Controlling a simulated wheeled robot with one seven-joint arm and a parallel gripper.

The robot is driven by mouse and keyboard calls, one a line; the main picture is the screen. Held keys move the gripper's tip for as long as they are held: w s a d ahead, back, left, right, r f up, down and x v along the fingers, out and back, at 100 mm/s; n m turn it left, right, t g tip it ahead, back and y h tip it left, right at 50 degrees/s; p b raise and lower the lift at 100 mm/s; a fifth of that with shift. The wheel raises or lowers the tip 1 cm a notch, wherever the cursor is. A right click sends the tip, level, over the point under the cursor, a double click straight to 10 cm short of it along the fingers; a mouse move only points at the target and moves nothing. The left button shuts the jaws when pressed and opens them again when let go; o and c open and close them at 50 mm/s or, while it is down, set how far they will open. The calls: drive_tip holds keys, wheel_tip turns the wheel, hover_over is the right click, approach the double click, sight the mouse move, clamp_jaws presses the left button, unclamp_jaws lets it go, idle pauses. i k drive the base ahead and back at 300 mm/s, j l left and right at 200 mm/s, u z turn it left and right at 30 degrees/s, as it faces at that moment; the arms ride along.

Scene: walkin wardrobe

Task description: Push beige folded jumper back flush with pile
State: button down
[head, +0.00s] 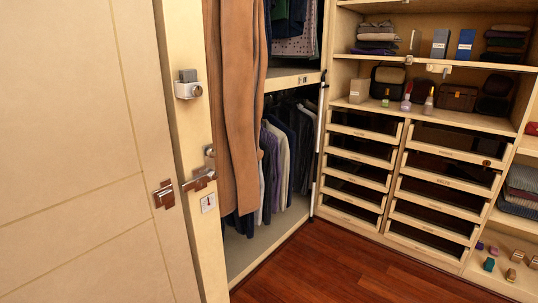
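A pile of folded clothes (376,40) in grey, purple and dark tones lies on the upper shelf at the back. A second, darker folded pile (504,44) lies further right on that shelf. A third pile of grey-blue folded knitwear (521,190) sits in a cubby at the right edge, partly cut off. I cannot make out a beige folded jumper for certain in any of these piles. My gripper is not in view.
A cream door (88,150) with a handle fills the left. A long brown coat (236,110) hangs beside it. Drawers (435,190) stand below shelves with bags and bottles. The wooden floor (335,262) in front is clear.

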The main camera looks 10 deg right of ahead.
sight(392, 38)
drive_tip(key=i+l+z, duration=0.1)
drive_tip(key=i+z, duration=0.15)
drive_tip(key=i, duration=0.4)
drive_tip(key=i+z, duration=0.25)
drive_tip(key=i, duration=0.4)
drive_tip(key=i+j+z, duration=0.25)
drive_tip(key=i, duration=0.4)
drive_tip(key=i+l+u, duration=0.15)
drive_tip(key=i+u, duration=0.15)
drive_tip(key=i+l+u, duration=0.3)
drive_tip(key=i, duration=0.25)
drive_tip(key=i+l+u, duration=0.25)
drive_tip(key=i, duration=0.15)
